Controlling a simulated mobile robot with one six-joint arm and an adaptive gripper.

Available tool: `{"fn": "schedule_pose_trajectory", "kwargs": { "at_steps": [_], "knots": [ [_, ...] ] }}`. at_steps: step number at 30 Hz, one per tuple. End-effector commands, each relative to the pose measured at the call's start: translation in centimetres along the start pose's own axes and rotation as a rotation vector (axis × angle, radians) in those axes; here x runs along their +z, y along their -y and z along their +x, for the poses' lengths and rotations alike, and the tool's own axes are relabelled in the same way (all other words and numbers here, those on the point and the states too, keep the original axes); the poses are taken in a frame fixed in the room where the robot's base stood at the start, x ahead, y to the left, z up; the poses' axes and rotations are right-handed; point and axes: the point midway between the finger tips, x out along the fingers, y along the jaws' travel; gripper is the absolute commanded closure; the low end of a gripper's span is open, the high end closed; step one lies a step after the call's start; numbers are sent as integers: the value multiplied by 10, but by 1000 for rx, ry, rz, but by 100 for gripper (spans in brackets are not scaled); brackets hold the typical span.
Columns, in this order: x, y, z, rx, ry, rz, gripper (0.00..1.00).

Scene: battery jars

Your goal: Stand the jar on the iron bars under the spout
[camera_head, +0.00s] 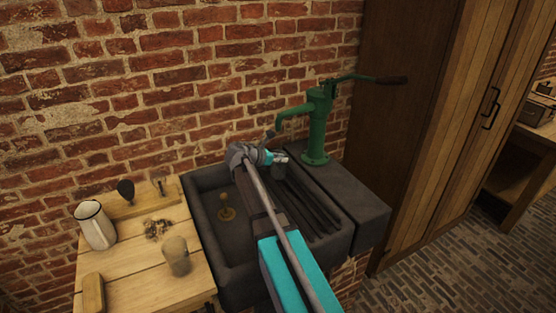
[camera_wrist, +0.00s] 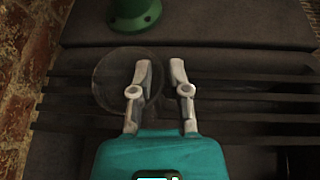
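The clear glass jar (camera_wrist: 108,82) shows in the wrist view as a faint round outline over the iron bars (camera_wrist: 240,87), close to the green pump's base. My gripper (camera_wrist: 160,72) has its two fingers apart, with a clear gap between them. The left finger overlaps the jar's round outline; the right finger is outside it, so the jar's right edge lies between them. I cannot tell whether either finger touches the glass. In the head view my gripper (camera_head: 281,159) is over the sink, just below the spout (camera_head: 272,131); the jar cannot be made out there.
The green hand pump (camera_head: 317,130) stands on a dark stone ledge right of the stone sink (camera_head: 230,272). A wooden table (camera_head: 140,275) at left holds a white jug (camera_head: 95,225), a wooden cup-like piece (camera_head: 176,255) and brushes. A brick wall is close behind.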

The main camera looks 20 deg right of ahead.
Motion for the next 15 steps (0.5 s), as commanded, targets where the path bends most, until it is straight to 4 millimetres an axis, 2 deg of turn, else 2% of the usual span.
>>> {"fn": "schedule_pose_trajectory", "kwargs": {
  "at_steps": [2, 15],
  "knots": [
    [0, 0, 0, 0, 0, 0, 57],
    [2, 0, -1, 0, 0, 0, 57]
  ]
}}
